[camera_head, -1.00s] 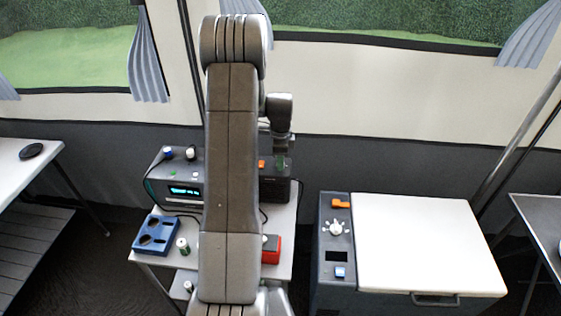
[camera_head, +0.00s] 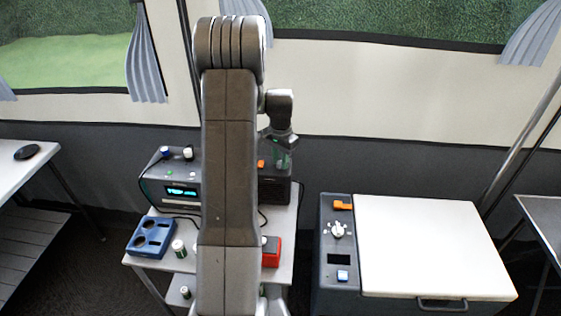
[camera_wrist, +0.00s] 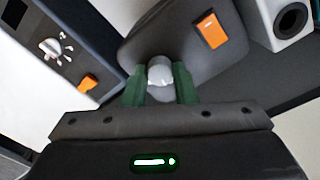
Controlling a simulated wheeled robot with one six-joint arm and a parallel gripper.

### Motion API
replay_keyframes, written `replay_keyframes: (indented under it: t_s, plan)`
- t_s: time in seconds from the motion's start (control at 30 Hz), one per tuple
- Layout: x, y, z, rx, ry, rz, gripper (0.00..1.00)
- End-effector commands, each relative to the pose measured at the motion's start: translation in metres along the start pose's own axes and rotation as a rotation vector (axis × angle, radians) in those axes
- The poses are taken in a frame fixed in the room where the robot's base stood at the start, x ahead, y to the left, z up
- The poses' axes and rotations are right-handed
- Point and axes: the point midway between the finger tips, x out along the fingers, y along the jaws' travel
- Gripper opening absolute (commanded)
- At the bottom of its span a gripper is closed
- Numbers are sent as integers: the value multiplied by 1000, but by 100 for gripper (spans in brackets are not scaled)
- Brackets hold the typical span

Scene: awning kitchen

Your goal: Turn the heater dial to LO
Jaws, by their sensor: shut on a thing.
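The heater (camera_wrist: 185,55) is a dark, rounded box with an orange switch (camera_wrist: 211,29) on its face. Its dial (camera_wrist: 160,72) is a pale grey knob between the green fingers of my gripper (camera_wrist: 161,87), which is shut on it. The dial's pointer and LO mark cannot be made out. In the head view my gripper (camera_head: 281,155) is over the dark box behind my arm, by an orange switch (camera_head: 261,164). My arm hides much of that area.
A cooler (camera_head: 430,245) stands at right, with its own white dial (camera_head: 338,230) and orange switch (camera_head: 342,203). A blue tray (camera_head: 150,238), a red box (camera_head: 272,252) and a small can (camera_head: 179,248) sit on the table.

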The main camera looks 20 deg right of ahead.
Motion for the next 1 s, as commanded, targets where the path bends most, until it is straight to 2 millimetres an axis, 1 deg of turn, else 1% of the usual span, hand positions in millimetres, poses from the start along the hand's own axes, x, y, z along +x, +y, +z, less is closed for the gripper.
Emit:
replay_keyframes:
  t_s: [0.2,0.4,0.93,0.97,1.0]
  plan:
    - [0,0,0,-119,2,-1,2]
    - [-1,0,0,-180,2,-1,2]
    - [-1,0,0,-201,2,-1,2]
    - [-1,0,0,-201,2,-1,29]
    - [-1,0,0,-201,1,-1,37]
